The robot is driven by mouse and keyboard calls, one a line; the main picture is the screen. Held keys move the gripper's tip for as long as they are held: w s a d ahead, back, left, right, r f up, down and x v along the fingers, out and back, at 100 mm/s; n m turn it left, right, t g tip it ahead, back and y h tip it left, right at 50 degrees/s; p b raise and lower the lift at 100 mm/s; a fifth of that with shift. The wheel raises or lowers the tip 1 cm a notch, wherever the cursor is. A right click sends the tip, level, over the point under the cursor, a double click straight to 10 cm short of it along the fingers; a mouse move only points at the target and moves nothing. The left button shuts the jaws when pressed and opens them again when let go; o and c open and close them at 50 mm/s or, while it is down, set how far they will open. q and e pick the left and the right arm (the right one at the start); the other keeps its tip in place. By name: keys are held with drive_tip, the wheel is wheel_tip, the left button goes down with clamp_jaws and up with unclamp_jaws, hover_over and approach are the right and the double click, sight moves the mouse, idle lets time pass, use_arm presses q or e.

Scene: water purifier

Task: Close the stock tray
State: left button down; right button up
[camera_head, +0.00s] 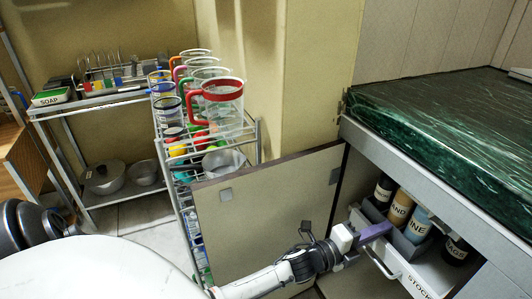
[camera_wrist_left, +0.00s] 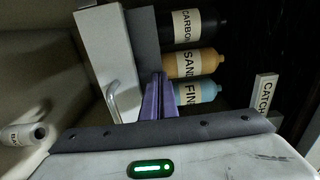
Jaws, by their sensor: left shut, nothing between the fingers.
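The stock tray (camera_head: 418,283) is a pale drawer with a "STOCK" label on its front and a metal handle. It stands pulled out of the cabinet under the green counter. Several labelled bottles stand in it, among them a sand bottle (camera_head: 401,207) and a blue one (camera_head: 418,225). My left gripper (camera_head: 377,232) has purple fingers, shut and empty, at the tray's left end.
An open cabinet door (camera_head: 265,210) stands left of the tray, behind my left arm. A wire rack (camera_head: 258,140) with measuring jugs (camera_head: 222,102) is beyond it. A dark green marble counter (camera_head: 450,125) overhangs the tray. A "CATCH" label (camera_wrist_left: 264,93) shows in the left wrist view.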

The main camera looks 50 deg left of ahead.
use_arm(q)
drive_tip(key=shift+w+r, duration=0.2)
drive_tip(key=shift+w, duration=0.1)
drive_tip(key=shift+d, duration=0.2)
